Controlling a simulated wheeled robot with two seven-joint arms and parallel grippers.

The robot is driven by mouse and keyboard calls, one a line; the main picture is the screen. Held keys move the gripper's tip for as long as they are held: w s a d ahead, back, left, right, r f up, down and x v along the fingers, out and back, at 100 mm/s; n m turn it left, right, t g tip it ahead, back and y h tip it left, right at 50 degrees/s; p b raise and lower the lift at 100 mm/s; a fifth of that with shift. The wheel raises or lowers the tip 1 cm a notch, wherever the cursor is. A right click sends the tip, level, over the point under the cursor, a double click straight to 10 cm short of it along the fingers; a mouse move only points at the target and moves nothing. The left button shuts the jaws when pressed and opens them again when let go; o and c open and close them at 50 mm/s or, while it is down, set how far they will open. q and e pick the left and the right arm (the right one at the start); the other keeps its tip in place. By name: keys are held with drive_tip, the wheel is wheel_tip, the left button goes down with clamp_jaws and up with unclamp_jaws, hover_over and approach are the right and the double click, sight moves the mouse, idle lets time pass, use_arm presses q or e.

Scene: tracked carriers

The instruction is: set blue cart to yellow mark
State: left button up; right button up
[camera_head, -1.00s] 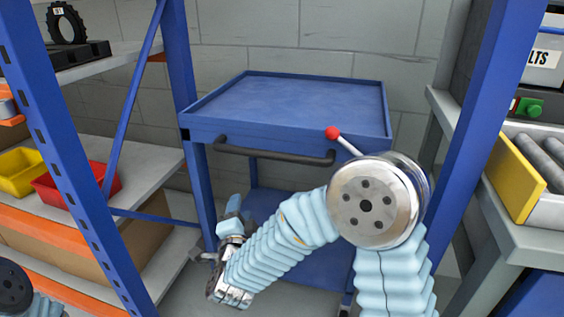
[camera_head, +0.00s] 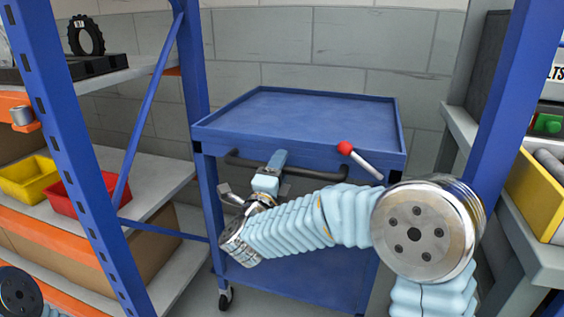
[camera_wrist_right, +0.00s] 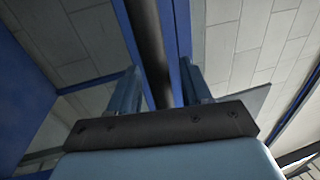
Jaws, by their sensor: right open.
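The blue cart (camera_head: 320,118) stands against the block wall, with a flat rimmed top tray, a lower shelf and a caster (camera_head: 225,297). A dark bar handle (camera_head: 238,161) runs along its front. My right gripper (camera_head: 274,162) is at the handle, open. In the right wrist view the handle (camera_wrist_right: 148,40) runs between the two fingers of my right gripper (camera_wrist_right: 160,88); contact cannot be told. No yellow mark is visible. My left gripper is out of view.
A blue-posted shelf rack (camera_head: 75,160) stands at left with a yellow bin (camera_head: 28,180) and a red bin (camera_head: 75,199). A blue post (camera_head: 515,90) and a grey bench (camera_head: 530,250) with a yellow-fronted box (camera_head: 535,195) stand close on the right.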

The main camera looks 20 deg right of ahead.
drive_tip(key=shift+x, duration=0.8)
clamp_jaws()
